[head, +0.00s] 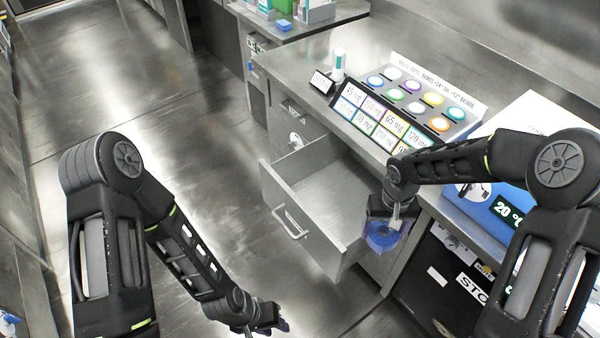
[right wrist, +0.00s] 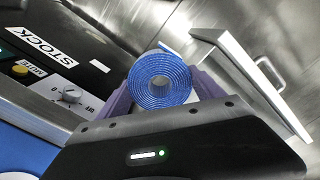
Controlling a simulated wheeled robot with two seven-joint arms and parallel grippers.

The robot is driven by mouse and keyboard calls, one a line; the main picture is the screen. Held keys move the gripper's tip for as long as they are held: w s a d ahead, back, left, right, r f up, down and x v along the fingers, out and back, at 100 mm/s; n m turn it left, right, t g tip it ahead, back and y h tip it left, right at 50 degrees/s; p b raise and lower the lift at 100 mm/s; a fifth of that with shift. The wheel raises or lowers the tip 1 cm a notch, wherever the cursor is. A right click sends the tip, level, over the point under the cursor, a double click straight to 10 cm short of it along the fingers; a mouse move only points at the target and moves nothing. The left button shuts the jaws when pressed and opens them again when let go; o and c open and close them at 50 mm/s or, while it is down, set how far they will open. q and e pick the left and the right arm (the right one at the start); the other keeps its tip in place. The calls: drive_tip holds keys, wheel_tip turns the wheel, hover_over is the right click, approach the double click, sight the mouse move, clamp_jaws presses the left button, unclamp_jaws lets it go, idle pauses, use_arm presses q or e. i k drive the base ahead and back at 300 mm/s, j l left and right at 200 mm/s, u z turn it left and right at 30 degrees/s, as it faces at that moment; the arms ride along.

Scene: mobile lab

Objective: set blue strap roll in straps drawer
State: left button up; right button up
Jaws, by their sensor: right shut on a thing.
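The blue strap roll (head: 380,241) is held in my right gripper (head: 388,222), just right of the open drawer's front corner. In the right wrist view the roll (right wrist: 141,82) shows its coiled end between the purple fingers (right wrist: 163,88). A grey drawer (head: 325,187) is pulled out from the counter. Its visible floor is bare, and no label on it can be read. The drawer also shows in the right wrist view (right wrist: 232,66), beyond the roll. My left gripper (head: 268,326) hangs low over the floor, away from the drawer; its fingers are too dark and small to read.
A blue box with a 20 °C display (head: 509,212) stands right of the drawer, above a black STOCK unit (head: 440,280). Floor left of the drawer is clear.

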sight(338, 209)
drive_tip(key=i+j+u, duration=0.15)
drive_tip(key=i+j, duration=0.8)
